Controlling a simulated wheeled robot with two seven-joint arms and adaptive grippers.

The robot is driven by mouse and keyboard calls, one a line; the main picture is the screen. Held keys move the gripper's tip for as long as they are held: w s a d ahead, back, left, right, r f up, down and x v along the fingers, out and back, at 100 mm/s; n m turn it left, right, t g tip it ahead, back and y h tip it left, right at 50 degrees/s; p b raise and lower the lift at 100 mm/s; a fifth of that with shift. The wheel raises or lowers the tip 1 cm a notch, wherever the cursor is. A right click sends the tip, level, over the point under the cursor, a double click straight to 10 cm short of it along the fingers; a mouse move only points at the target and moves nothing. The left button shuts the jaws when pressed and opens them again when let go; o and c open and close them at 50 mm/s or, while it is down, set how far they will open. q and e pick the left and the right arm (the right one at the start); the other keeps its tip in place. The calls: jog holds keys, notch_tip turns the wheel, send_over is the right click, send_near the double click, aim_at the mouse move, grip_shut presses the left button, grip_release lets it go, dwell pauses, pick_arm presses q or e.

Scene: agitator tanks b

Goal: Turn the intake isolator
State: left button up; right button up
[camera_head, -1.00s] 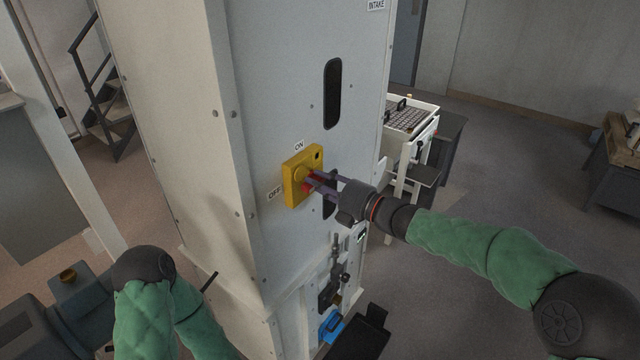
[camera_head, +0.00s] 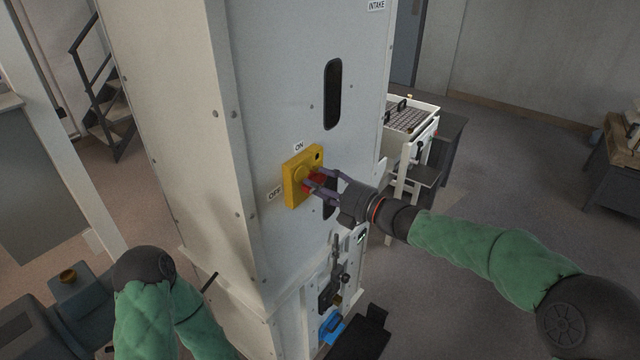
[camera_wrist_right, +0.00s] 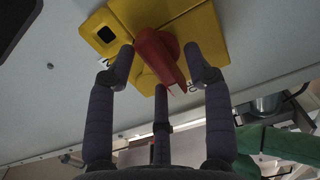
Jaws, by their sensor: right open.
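The intake isolator is a yellow switch box (camera_head: 290,190) with a red handle (camera_head: 316,184) on the grey cabinet front, between an ON label (camera_head: 299,147) and an OFF label (camera_head: 274,194). My right gripper (camera_head: 322,185) is open at the handle. In the right wrist view, its fingers (camera_wrist_right: 158,75) stand apart on both sides of the red handle (camera_wrist_right: 160,55), with a third finger below. I cannot tell whether any finger touches it. The yellow box (camera_wrist_right: 190,28) fills the top of that view. My left gripper is out of view; only its green-sleeved arm shows.
The cabinet (camera_head: 270,90) has a dark slot (camera_head: 332,93) above the switch and an INTAKE label (camera_head: 376,5). Lower down are levers and a blue part (camera_head: 331,326). A white bench (camera_head: 412,125) stands behind.

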jog(key=v, duration=1.1)
jog(key=shift+s+d, duration=0.2)
jog(key=shift+d, duration=0.1)
jog(key=w+d+f+m+t+h+p, duration=0.1)
jog(key=w+f+m+h, duration=0.15)
jog(key=f+m, duration=0.45)
jog(key=w+f+m+h+p, duration=0.1)
jog(key=f+m+h+p, duration=0.15)
jog(key=f+m, duration=0.45)
jog(key=s+f+m+g+h, duration=0.1)
jog(key=s+f+m+h, duration=0.15)
jog(key=f, duration=0.45)
jog(key=s+f+m+g+h, duration=0.1)
jog(key=s+f+m, duration=0.25)
jog(key=f, duration=0.45)
jog(key=s+f+m+g+p, duration=0.1)
jog(key=s+f+m+g, duration=0.2)
jog(key=s+f, duration=0.2)
jog(key=s+f+m+g+h+p, duration=0.1)
jog(key=s+f+m+g, duration=0.2)
jog(key=s, duration=0.8)
jog(key=s+f+m+g+h+p, duration=0.1)
jog(key=s+f+m+g+p, duration=0.1)
jog(key=s+f+m, duration=0.3)
jog(key=s+f+g, duration=0.1)
jog(key=s+f, duration=0.1)
jog(key=s, duration=0.1)
jog(key=shift+s+f, duration=0.15)
jog(key=shift+f, duration=0.1)
